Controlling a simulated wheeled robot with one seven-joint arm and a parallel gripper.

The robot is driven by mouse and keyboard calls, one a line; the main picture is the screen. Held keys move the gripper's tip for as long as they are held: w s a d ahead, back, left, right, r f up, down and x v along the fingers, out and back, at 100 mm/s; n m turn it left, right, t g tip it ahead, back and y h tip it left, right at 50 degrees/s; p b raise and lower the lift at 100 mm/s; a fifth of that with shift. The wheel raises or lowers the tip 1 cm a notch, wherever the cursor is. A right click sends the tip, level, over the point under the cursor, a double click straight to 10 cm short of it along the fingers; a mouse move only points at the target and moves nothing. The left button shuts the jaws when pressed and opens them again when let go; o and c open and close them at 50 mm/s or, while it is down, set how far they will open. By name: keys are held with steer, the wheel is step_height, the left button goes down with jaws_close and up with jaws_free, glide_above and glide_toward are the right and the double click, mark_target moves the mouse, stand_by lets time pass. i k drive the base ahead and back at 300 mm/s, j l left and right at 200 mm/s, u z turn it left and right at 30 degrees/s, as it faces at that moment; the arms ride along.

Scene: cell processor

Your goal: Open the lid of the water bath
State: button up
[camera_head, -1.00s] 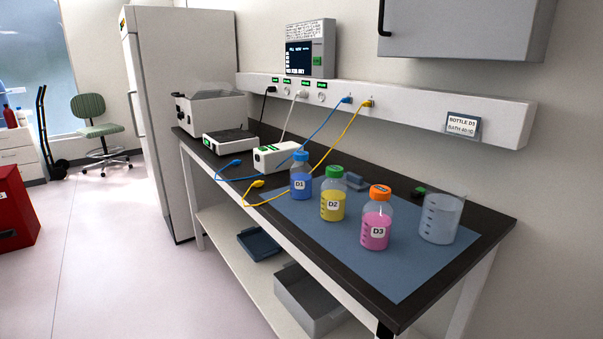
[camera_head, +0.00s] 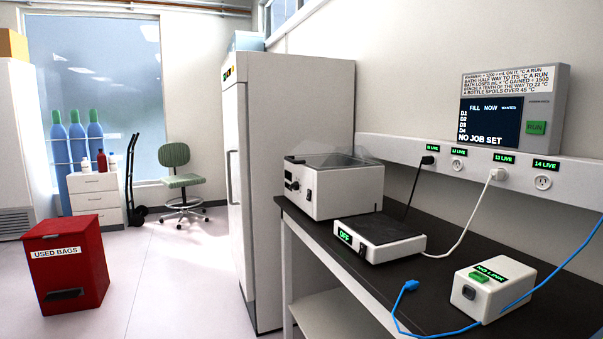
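The water bath (camera_head: 343,192) is a white box with a dial and small display on its left face. It stands at the far end of the dark bench, beside the tall white cabinet. I cannot make out a handle or what is inside. My gripper is not in view.
A flat device reading OFF (camera_head: 381,238) stands in front of the bath, with a NO LINK box (camera_head: 492,289) and blue cable nearer. The dark bench (camera_head: 437,268) runs along the wall. A red bin (camera_head: 68,266) stands left; the floor between is clear.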

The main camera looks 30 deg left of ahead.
mark_target(304, 149)
steer(key=i+j, duration=0.15)
steer(key=j, duration=0.2)
steer(key=i+j, duration=0.15)
steer(key=j, duration=0.2)
steer(key=i+j, duration=0.15)
steer(key=j, duration=0.2)
steer(key=i+j+z, duration=0.1)
steer(key=j, duration=0.2)
steer(key=i+j, duration=0.15)
steer(key=j, duration=0.2)
steer(key=i+j, duration=0.15)
steer(key=j, duration=0.25)
steer(key=i+j, duration=0.1)
steer(key=j, duration=0.25)
